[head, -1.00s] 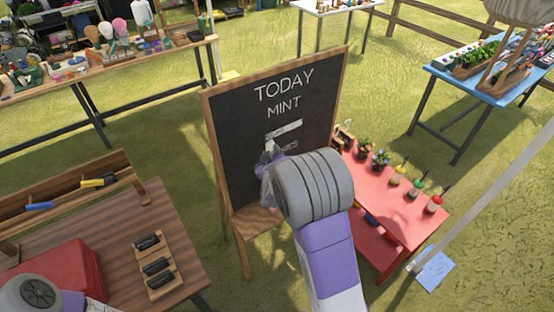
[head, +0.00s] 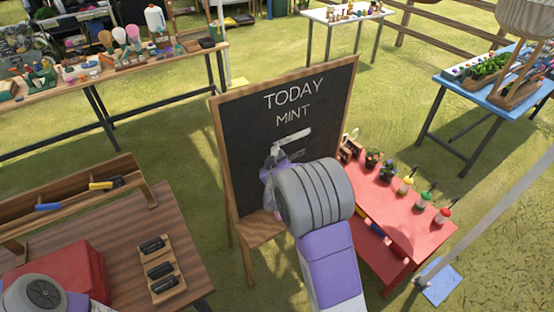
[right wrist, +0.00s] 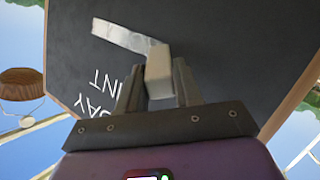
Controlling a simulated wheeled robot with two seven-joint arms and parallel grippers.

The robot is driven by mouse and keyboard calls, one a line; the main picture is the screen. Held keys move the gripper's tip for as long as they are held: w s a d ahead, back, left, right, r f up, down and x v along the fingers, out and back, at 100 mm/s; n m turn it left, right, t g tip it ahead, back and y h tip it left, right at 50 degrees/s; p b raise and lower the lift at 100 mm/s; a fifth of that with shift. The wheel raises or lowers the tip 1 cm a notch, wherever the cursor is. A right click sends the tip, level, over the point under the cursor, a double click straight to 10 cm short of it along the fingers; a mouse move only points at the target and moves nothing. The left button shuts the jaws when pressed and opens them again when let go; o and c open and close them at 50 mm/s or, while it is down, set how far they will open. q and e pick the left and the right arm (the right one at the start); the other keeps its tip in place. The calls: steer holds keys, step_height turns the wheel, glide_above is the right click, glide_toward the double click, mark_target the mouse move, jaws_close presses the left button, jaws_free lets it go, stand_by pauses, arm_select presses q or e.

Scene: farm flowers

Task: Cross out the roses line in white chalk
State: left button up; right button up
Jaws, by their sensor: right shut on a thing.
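The chalkboard (head: 250,185) stands in a wooden frame, with "TODAY" (head: 294,94) and "MINT" (head: 292,116) in white capitals. Below MINT lies a broad white chalk band (head: 294,136); it also crosses the board in the right wrist view (right wrist: 122,36). No roses word is readable; the band or my arm may cover it. My right gripper (head: 272,162) is at the board just below the band, partly hidden by my wrist. In the right wrist view its jaws (right wrist: 158,88) are shut on a white chalk block (right wrist: 159,70), whose tip overlaps the band's end. My left gripper is out of view.
A red table (head: 405,222) with pots and bottles stands close right of the board. A wooden table (head: 110,255) with dark blocks in a holder (head: 160,270) is at left.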

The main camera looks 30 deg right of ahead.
steer(key=shift+w, duration=0.35)
steer(key=d+b, duration=0.3)
steer(key=d, duration=0.5)
steer(key=shift+w, duration=0.3)
steer(key=shift+a, duration=0.1)
steer(key=shift+s+a+p, duration=0.15)
steer(key=shift+a+p, duration=0.6)
steer(key=shift+a, duration=1.25)
steer(key=shift+s+a+p, duration=0.15)
steer(key=shift+a+p, duration=0.6)
steer(key=shift+a, duration=1.25)
steer(key=shift+s, duration=0.1)
steer(key=shift+s+d, duration=0.15)
steer(key=shift+s, duration=1.35)
steer(key=shift+s+d, duration=0.15)
steer(key=shift+s, duration=1.3)
